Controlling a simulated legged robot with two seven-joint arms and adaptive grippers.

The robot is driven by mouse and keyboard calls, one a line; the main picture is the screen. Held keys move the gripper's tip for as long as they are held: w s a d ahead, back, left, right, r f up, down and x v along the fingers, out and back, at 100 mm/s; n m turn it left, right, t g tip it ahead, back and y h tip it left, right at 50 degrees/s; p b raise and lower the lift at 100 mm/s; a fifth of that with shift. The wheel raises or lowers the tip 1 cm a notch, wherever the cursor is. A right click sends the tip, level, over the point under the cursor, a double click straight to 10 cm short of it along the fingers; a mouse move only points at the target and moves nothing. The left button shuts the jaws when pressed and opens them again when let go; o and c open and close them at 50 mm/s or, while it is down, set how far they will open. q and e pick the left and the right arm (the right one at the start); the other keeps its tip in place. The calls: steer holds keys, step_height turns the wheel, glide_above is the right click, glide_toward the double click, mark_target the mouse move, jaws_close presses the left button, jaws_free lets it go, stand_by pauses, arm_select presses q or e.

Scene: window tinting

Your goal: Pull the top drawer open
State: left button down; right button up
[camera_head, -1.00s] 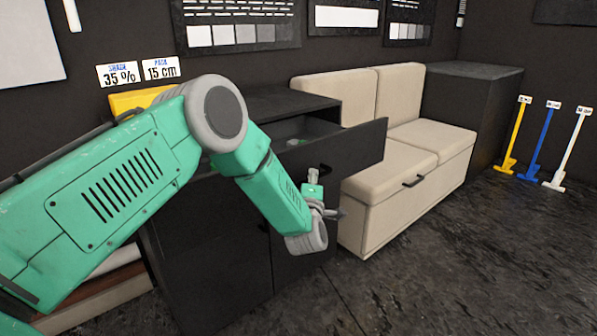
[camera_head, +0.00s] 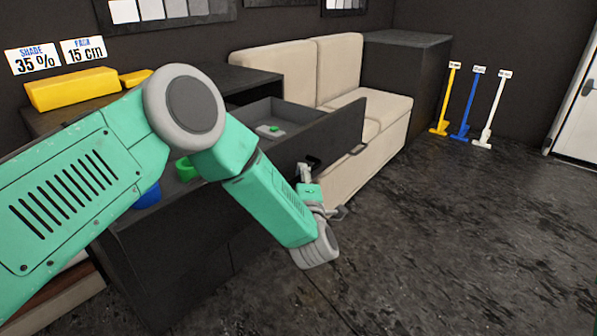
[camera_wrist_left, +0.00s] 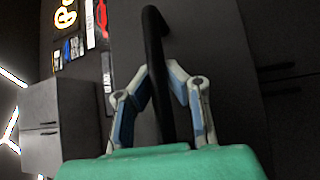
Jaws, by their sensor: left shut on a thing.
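The top drawer (camera_head: 325,140) of the dark cabinet is pulled well out, and its inside shows in the head view. My left gripper (camera_head: 310,180) is at the front face of this drawer. In the left wrist view, the fingers of my left gripper (camera_wrist_left: 160,80) are shut on a black bar handle (camera_wrist_left: 155,40) that passes between them. In the head view the handle is mostly hidden by the gripper. My right gripper is not in view.
Inside the drawer lies a small light item with green (camera_head: 270,130). Yellow blocks (camera_head: 75,88) lie on the cabinet top. A beige sofa (camera_head: 340,75) stands behind the drawer. Yellow, blue and white tools (camera_head: 467,105) lean at the wall. The floor (camera_head: 450,230) to the right is clear.

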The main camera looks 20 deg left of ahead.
arm_select(q)
steer(key=shift+s+d+f, duration=0.1)
steer(key=shift+s+f, duration=0.1)
steer(key=shift+f, duration=0.2)
steer(key=c, duration=1.5)
jaws_free()
steer(key=shift+c, duration=0.2)
steer(key=shift+w+d, duration=0.1)
steer(key=shift+w, duration=0.05)
steer(key=shift+r, duration=0.2)
steer(key=shift+s, duration=0.3)
steer(key=v, duration=1.1)
steer(key=shift+s+f, duration=0.15)
steer(key=shift+d, duration=0.15)
